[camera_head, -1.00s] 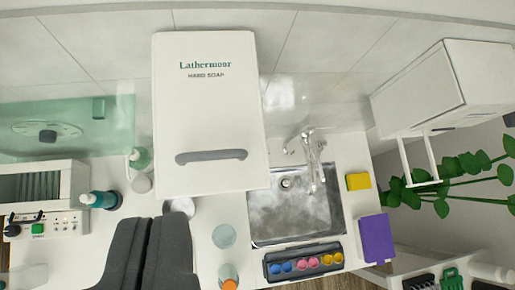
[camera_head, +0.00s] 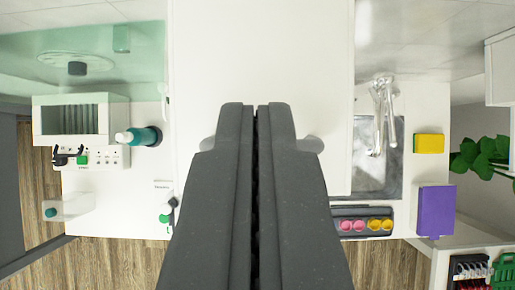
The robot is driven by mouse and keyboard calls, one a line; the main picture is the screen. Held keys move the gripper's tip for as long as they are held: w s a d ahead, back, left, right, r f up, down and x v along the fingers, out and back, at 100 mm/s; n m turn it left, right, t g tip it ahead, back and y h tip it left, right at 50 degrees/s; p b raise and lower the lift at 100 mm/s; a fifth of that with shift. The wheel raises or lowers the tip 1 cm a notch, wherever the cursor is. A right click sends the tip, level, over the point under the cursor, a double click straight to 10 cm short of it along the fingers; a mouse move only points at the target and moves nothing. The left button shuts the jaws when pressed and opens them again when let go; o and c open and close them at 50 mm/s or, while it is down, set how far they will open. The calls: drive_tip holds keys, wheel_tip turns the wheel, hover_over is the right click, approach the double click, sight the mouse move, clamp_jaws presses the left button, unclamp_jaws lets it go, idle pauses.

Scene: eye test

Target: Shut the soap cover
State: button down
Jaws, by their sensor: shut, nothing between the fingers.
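The soap cover (camera_head: 262,55) is a large plain white panel in the upper middle of the view. The ends of its grey handle (camera_head: 311,144) show on both sides of my gripper, which hides the handle's middle. My gripper (camera_head: 257,106) is shut and empty, its two dark grey fingers pressed together in front of the cover. I cannot tell whether the fingertips touch the cover. The printed lettering is out of view, and how far the cover stands open is unclear.
A metal sink (camera_head: 376,170) with a tap (camera_head: 381,110) lies right of the cover, near a yellow sponge (camera_head: 429,144) and a purple block (camera_head: 436,210). A teal bottle (camera_head: 146,136) and a white device (camera_head: 75,120) stand at the left. A paint tray (camera_head: 362,224) lies at the front.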

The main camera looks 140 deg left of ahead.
drive_tip(key=shift+s+a+f, duration=0.15)
drive_tip(key=shift+s+f, duration=0.1)
drive_tip(key=shift+f, duration=0.45)
drive_tip(key=shift+s+f, duration=0.1)
drive_tip(key=shift+f, duration=0.85)
drive_tip(key=shift+d, duration=0.2)
drive_tip(key=shift+s+a+f, duration=0.1)
drive_tip(key=shift+a, duration=0.05)
